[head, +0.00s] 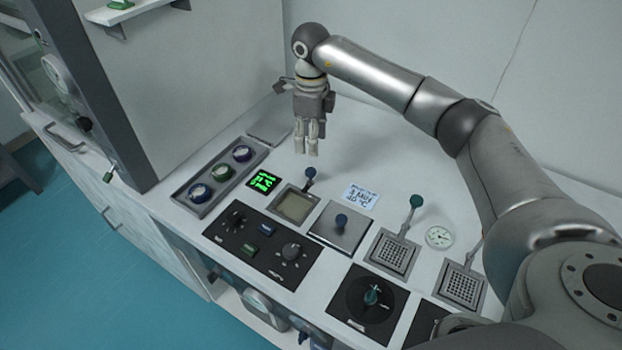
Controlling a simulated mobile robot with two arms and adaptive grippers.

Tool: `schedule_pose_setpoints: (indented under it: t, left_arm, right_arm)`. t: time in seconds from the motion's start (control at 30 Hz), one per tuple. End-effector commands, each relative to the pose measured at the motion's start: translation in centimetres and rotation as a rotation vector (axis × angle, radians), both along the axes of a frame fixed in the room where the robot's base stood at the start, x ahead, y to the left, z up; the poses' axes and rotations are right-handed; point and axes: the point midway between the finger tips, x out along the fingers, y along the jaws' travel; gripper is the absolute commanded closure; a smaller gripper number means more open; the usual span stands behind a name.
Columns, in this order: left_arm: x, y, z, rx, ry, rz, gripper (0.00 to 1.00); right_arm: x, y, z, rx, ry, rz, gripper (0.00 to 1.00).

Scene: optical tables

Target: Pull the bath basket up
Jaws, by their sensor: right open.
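A small square bath (293,206) with a pale greenish inside is set in the white worktop. A dark blue knob (310,172) on a short stem stands at its back edge; it appears to be the handle of the bath basket, whose body I cannot make out. My right gripper (313,151) hangs fingers down above the worktop, just behind and above this knob, apart from it. It is open and empty, its fingers only a little apart. My left gripper is not in view.
A grey lid with a blue knob (341,220) lies right of the bath. Perforated square plates (393,255) (461,286), one with a green-knobbed handle (416,201), stand further right. A control panel (263,247) is in front. A tray of round jars (220,178) is left.

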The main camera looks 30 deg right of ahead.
Motion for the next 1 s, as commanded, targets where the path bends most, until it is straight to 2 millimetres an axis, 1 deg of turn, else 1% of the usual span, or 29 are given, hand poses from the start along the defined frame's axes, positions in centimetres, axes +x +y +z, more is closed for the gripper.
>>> schedule_pose_setpoints:
  t: [0.03,0.17,0.27,0.37,0.6,0.7,0.83,1.0]
  left_arm:
    - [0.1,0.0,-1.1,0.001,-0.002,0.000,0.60]
    - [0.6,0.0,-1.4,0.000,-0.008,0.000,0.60]
    - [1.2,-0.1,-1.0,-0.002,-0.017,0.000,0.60]
    - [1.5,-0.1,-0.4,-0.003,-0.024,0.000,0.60]
    - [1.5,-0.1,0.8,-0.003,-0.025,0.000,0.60]
    - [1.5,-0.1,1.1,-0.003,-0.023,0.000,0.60]
    - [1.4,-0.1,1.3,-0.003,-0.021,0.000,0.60]
    - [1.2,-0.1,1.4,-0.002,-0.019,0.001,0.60]
  right_arm:
    - [0.0,0.0,-1.1,0.000,0.000,0.000,0.53]
    - [0.0,0.0,-1.6,0.000,0.000,0.000,0.53]
    - [0.0,0.0,-2.2,-0.001,0.002,0.000,0.53]
    - [-0.1,0.0,-3.6,0.000,0.004,-0.001,0.53]
    - [-0.1,0.0,-8.2,0.000,0.006,-0.001,0.53]
    - [-0.1,0.0,-9.8,0.001,0.004,-0.001,0.53]
    - [0.0,0.0,-11.3,0.000,0.001,0.000,0.53]
    - [0.0,0.0,-12.1,0.000,0.000,0.000,0.53]
